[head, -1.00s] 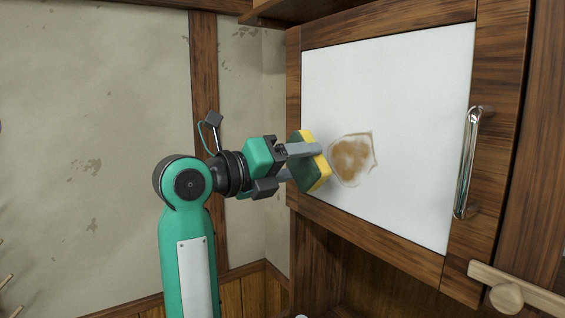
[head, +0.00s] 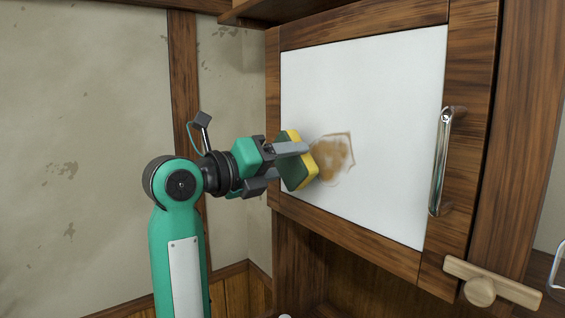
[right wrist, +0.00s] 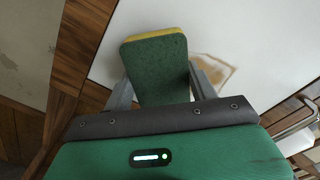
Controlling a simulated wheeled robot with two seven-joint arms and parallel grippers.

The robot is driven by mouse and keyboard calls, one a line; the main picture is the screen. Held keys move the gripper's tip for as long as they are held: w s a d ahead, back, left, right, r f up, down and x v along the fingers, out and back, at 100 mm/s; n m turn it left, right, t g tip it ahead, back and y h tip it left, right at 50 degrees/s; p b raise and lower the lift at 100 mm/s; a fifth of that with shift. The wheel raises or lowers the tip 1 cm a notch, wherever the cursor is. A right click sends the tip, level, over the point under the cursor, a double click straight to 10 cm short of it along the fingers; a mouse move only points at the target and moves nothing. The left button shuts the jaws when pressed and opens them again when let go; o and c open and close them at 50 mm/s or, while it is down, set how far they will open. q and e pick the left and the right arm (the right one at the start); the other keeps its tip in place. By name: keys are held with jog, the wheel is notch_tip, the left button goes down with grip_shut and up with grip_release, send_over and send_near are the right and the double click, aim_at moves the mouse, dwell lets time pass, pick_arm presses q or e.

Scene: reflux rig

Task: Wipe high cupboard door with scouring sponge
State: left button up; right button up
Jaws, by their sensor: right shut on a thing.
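My right gripper (head: 292,164) is shut on a yellow and green scouring sponge (head: 297,172) at the left part of the cupboard door. In the right wrist view the sponge (right wrist: 157,68) sits between the two fingers, green side toward the camera. The cupboard door (head: 375,90) has a white panel in a brown wooden frame. A brown stain (head: 333,158) is on the lower left of the panel, just right of the sponge; it also shows in the right wrist view (right wrist: 214,70). I cannot tell whether the sponge touches the panel. My left gripper is not in view.
A metal handle (head: 442,160) stands out on the door's right side. A wooden turn latch (head: 482,288) is below it at the right. A plain wall (head: 80,150) is to the left, and an open wooden recess lies under the door.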

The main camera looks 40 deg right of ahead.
jog(key=shift+s+d, duration=0.1)
jog(key=shift+d, duration=0.8)
jog(key=shift+s, duration=0.1)
